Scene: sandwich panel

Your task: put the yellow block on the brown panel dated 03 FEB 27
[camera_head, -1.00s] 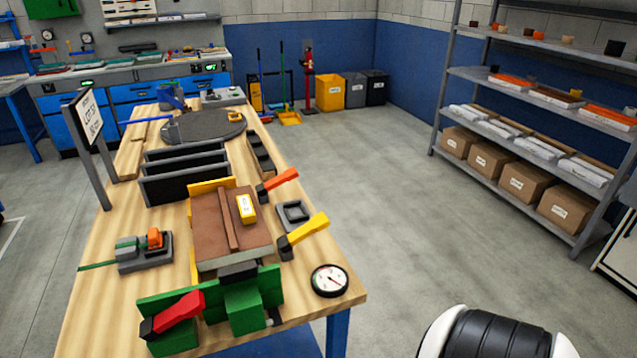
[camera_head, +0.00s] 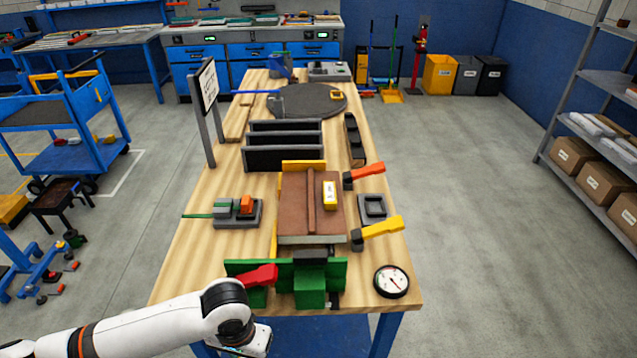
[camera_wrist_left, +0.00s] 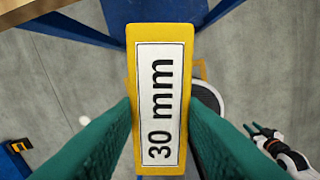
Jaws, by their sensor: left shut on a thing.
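My left gripper (camera_wrist_left: 160,125) is shut on a yellow block (camera_wrist_left: 134,70) with a white "30 mm" label, held over the floor beside the table. In the head view my left arm comes in at the bottom left; its fingers and block are out of sight. A brown panel (camera_head: 296,205) lies in a fixture on the table, with a brown strip (camera_head: 311,200) along it. Another yellow block with a white label (camera_head: 330,196) sits on its right part. I cannot read any date. A small gripper (camera_wrist_left: 262,138), apparently my right, shows with fingers apart in the wrist view.
Green clamp parts (camera_head: 310,285) with a red handle (camera_head: 260,275) stand at the fixture's near end. Orange (camera_head: 364,175) and yellow (camera_head: 382,229) handles flank its right side. A dial gauge (camera_head: 391,281) lies near the front right corner. A black rack (camera_head: 284,158) stands behind.

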